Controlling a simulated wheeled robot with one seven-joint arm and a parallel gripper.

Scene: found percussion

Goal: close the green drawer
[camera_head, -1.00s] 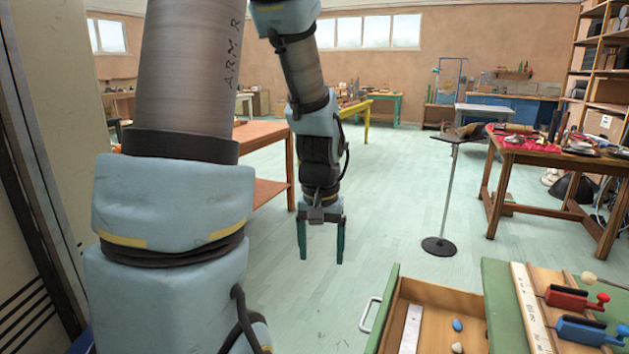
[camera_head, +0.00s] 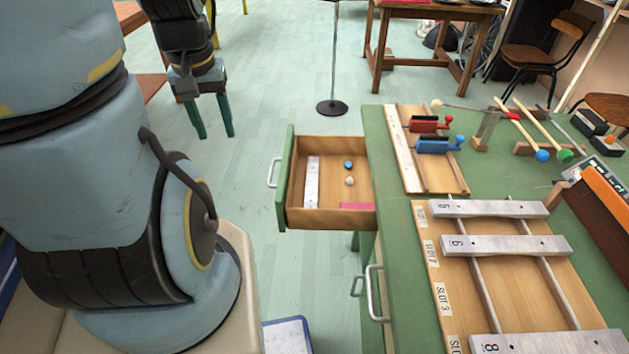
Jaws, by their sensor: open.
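The green drawer (camera_head: 283,185) is pulled out to the left from the green workbench (camera_head: 400,195). Its front has a silver handle (camera_head: 273,172) on the left side. Inside its wooden box lie a pale metal bar, a blue bead, a cream bead and a pink piece. My gripper (camera_head: 215,133) hangs in the air above and left of the drawer in the picture, with its two dark green fingers apart and nothing between them. It is clear of the handle.
Metal bars (camera_head: 490,208) on a slotted wooden frame, red (camera_head: 428,125) and blue (camera_head: 437,145) clamps, and mallets (camera_head: 540,153) lie on the bench top. Another handle (camera_head: 373,292) sits below. A stand (camera_head: 332,106) is on the floor behind. Floor left of the drawer is free.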

